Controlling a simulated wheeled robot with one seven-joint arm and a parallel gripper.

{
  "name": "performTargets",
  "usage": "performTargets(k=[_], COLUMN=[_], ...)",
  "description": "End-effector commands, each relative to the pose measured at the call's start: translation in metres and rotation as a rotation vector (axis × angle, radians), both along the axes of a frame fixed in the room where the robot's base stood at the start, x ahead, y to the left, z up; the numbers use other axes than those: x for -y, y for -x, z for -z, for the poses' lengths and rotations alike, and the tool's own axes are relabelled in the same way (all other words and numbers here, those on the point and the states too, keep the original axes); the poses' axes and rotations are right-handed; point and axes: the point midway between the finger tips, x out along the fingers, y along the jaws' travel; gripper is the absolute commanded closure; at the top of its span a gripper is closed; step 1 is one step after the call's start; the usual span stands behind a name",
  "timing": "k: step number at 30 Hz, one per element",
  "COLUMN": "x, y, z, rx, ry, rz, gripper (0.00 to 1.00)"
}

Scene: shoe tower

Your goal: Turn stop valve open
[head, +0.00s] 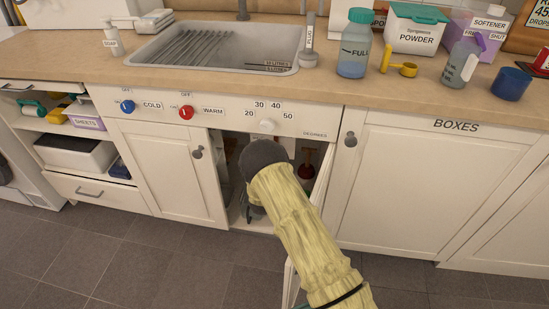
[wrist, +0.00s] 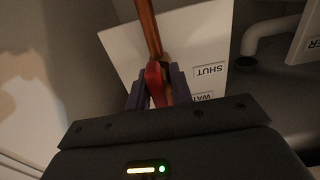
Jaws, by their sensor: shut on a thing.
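In the wrist view, the stop valve's red lever (wrist: 155,86) sits between the two dark fingers of my gripper (wrist: 158,80), which is shut on it. A small brass-coloured part shows beside the lever, at the end of a copper pipe (wrist: 148,28). The lever is seen foreshortened, roughly in line with the pipe; its exact angle is hard to tell. A white card behind it (wrist: 120,48) carries a label reading SHUT (wrist: 209,71), upside down, and a partly hidden label. In the head view, my arm reaches into the open sink cupboard and hides the valve and fingers.
The cupboard's open door (head: 322,180) stands close to the right of my arm. The closed left door (head: 165,170) borders the opening. A red-topped item (head: 307,165) stands inside. In the wrist view, a pale bent pipe (wrist: 262,35) runs at the right.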

Motion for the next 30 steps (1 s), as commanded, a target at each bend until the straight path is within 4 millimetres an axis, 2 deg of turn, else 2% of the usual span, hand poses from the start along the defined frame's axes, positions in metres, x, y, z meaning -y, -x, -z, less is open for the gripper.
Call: performTargets(k=[10, 11, 12, 23, 26, 30], x=[-0.003, -0.003, -0.003, -0.001, -0.003, -0.007], y=[0.002, 0.002, 0.002, 0.004, 0.012, 0.033], z=[0.002, 0.002, 0.002, 0.0, 0.0, -0.001], rx=[-0.003, -0.004, -0.003, -0.002, -0.004, -0.005], ry=[-0.003, -0.003, -0.003, -0.001, -0.002, 0.0], rz=[-0.004, -0.004, -0.004, 0.0, -0.001, -0.003], gripper=[1.0, 0.72, 0.66, 0.66, 0.66, 0.66])
